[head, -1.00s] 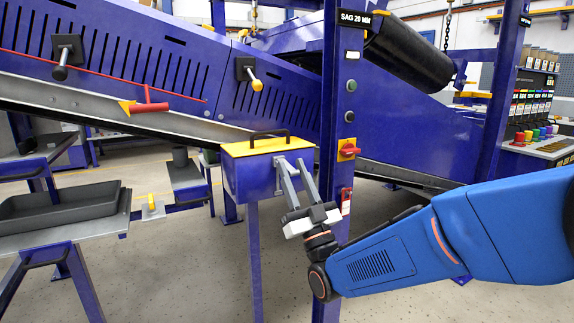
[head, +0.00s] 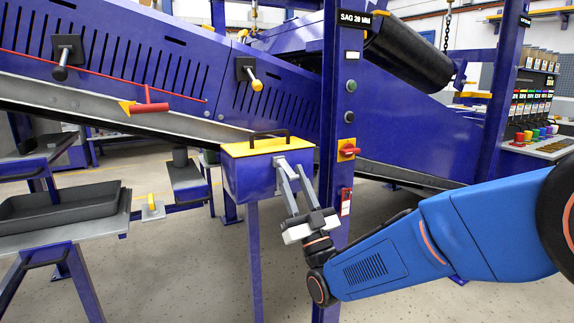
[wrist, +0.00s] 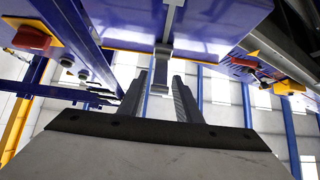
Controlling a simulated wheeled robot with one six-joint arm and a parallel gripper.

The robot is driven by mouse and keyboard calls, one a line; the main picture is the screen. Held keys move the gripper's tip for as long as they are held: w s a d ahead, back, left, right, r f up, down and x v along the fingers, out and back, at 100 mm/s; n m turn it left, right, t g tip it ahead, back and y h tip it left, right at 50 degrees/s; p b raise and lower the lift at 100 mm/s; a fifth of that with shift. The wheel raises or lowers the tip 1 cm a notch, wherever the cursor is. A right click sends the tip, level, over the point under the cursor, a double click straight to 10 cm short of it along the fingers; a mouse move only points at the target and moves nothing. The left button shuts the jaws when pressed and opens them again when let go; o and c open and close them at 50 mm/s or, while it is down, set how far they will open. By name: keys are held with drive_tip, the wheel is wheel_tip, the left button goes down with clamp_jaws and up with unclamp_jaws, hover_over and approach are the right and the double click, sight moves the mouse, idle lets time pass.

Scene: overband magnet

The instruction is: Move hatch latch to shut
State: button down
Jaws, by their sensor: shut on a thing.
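The blue box (head: 240,178) has a yellow lid with a black handle (head: 269,137) and stands beside the blue post. A grey bar-like latch (wrist: 163,50) runs along the box face in the wrist view. My gripper (head: 289,171) reaches up to the right part of the box front. In the wrist view, my gripper (wrist: 164,80) has its two grey fingers on either side of the latch's near end, shut on it. In the head view the latch is mostly hidden by the fingers.
A blue post (head: 331,240) with a red rotary switch (head: 349,150) stands close to the right of the box. Other handles, one black-tipped (head: 61,73) and one yellow-tipped (head: 256,84), sit on the slotted conveyor panel. A black tray (head: 60,212) lies at left.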

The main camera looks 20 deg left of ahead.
drive_tip(key=shift+w+a+f, duration=0.1)
drive_tip(key=shift+f, duration=0.2)
drive_tip(key=shift+w+a+f, duration=0.25)
drive_tip(key=shift+a+f, duration=0.05)
drive_tip(key=shift+f, duration=0.4)
drive_tip(key=shift+w+a+f, duration=0.45)
drive_tip(key=shift+a+f, duration=0.05)
drive_tip(key=shift+f, duration=0.1)
idle(0.3)
drive_tip(key=shift+w+a+f, duration=0.45)
drive_tip(key=shift+w+a, duration=0.1)
drive_tip(key=shift+a, duration=0.1)
